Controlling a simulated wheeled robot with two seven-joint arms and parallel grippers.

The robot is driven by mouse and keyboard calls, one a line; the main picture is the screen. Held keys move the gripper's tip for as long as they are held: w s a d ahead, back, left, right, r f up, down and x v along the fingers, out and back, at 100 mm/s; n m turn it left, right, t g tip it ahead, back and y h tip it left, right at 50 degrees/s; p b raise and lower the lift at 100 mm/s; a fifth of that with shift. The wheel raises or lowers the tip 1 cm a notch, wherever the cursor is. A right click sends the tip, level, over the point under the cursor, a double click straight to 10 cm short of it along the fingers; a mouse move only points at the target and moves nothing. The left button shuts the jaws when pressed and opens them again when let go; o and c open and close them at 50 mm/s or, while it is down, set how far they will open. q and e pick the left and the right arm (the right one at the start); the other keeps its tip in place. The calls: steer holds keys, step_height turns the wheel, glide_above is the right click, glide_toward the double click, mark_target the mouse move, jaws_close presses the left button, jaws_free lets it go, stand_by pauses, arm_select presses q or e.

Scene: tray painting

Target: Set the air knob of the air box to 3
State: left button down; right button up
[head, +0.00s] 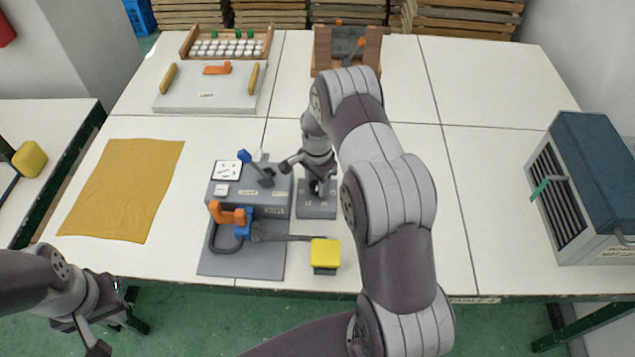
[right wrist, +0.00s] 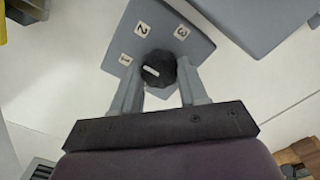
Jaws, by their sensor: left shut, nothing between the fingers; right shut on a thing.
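The air box (head: 317,207) is a small grey box on the table, right of the grey spray station. In the right wrist view its face (right wrist: 195,40) carries labels 1 (right wrist: 125,60), 2 (right wrist: 142,29) and 3 (right wrist: 181,32). The black air knob (right wrist: 158,68) has a white mark that points left, nearest to label 1. My right gripper (head: 318,184) is over the box, its fingers on both sides of the knob, shut on it. The knob is mostly hidden in the head view. My left gripper (head: 98,338) is shut and empty, off the table's front left edge.
The spray station (head: 240,262) with an orange holder and a yellow-ended tool (head: 325,252) stands close left of the air box. An ochre cloth (head: 125,190) lies left. A blue-topped unit (head: 595,185) stands at right. The table between is clear.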

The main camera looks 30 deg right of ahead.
steer(key=m, duration=0.4)
steer(key=shift+w+r+m+b, duration=0.15)
steer(key=shift+m+b, duration=0.15)
steer(key=shift+b, duration=0.05)
steer(key=m, duration=0.4)
steer(key=shift+m, duration=0.3)
steer(key=m, duration=0.4)
steer(key=shift+b, duration=0.4)
steer(key=shift+w+r+m, duration=0.1)
steer(key=shift+r+m, duration=0.05)
steer(key=shift+m, duration=2.15)
steer(key=o, duration=0.8)
steer(key=shift+o, duration=1.3)
